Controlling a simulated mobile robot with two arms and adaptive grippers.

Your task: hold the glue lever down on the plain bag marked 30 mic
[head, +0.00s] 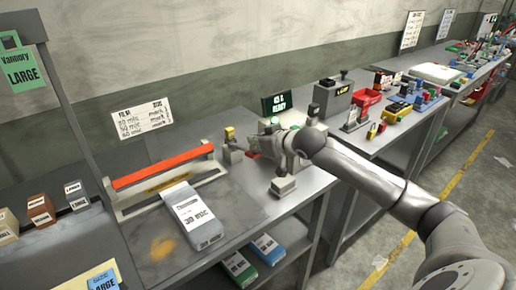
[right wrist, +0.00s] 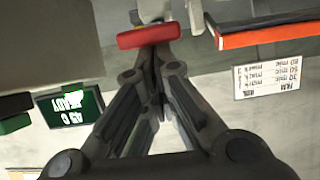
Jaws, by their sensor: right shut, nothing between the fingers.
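The plain bag marked 30 mic (head: 203,226) lies flat on the bench, its far end at the front of a sealer with a long orange-red lever bar (head: 163,166). I cannot tell whether the bag's end lies under the bar. The bar also shows in the right wrist view (right wrist: 268,36). My right gripper (head: 252,147) is to the right of the sealer, apart from the bag. In the right wrist view its fingers (right wrist: 154,62) are together and empty, close to a small red handle (right wrist: 148,37); contact is unclear. My left gripper is not in view.
A film sign (head: 140,118) stands behind the sealer. A dark screen reading READY (head: 279,102) stands behind my right gripper. Small boxes (head: 40,210) are at the left.

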